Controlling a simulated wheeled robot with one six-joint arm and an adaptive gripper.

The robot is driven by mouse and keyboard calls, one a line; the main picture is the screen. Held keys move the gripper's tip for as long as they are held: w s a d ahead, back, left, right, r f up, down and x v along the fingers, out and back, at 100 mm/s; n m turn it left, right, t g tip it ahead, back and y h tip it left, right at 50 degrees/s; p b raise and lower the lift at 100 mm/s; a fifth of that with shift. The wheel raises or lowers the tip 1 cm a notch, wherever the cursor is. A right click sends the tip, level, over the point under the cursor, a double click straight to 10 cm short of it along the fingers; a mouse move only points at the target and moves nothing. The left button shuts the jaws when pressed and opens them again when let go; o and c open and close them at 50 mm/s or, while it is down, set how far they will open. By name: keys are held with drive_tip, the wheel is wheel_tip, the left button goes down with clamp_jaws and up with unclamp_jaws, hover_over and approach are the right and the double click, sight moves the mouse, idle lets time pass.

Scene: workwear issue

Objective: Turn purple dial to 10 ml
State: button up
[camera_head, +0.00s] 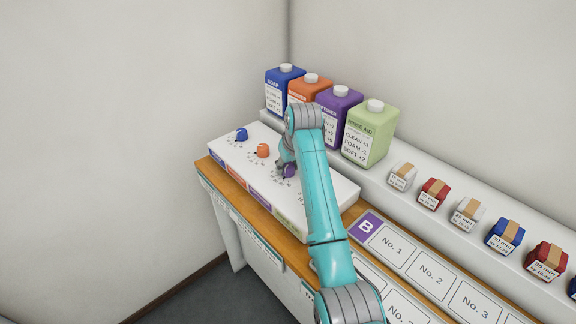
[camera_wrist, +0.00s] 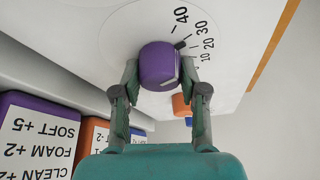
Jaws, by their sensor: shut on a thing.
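The purple dial (camera_wrist: 158,66) sits on the white sloped panel (camera_wrist: 105,40). My gripper (camera_wrist: 160,76) has one finger on each side of the dial and is shut on it. In the wrist view the printed scale runs from 40 at the top through 30, 20 and 10 down the right. A dark pointer at the dial's upper right edge seems to lie near the 30 mark; the exact reading is unclear. In the head view the purple dial (camera_head: 290,171) is partly hidden by my gripper (camera_head: 285,163).
A blue dial (camera_head: 241,134) and an orange dial (camera_head: 263,150) are on the same panel. Blue, orange, purple (camera_head: 340,110) and green (camera_head: 371,133) bottles stand behind. Small boxes line the shelf at right, above numbered places (camera_head: 430,274).

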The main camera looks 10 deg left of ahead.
drive_tip(key=m+h, duration=0.1)
drive_tip(key=m, duration=0.3)
drive_tip(key=shift+m+t+h, duration=0.3)
drive_tip(key=shift+t+h, duration=0.1)
drive_tip(key=shift+m+h, duration=0.9)
drive_tip(key=shift+m, duration=1.3)
drive_tip(key=o, duration=1.1)
drive_tip(key=shift+o, duration=0.2)
drive_tip(key=shift+r, duration=0.1)
drive_tip(key=v, duration=1.1)
drive_tip(key=shift+r, duration=0.4)
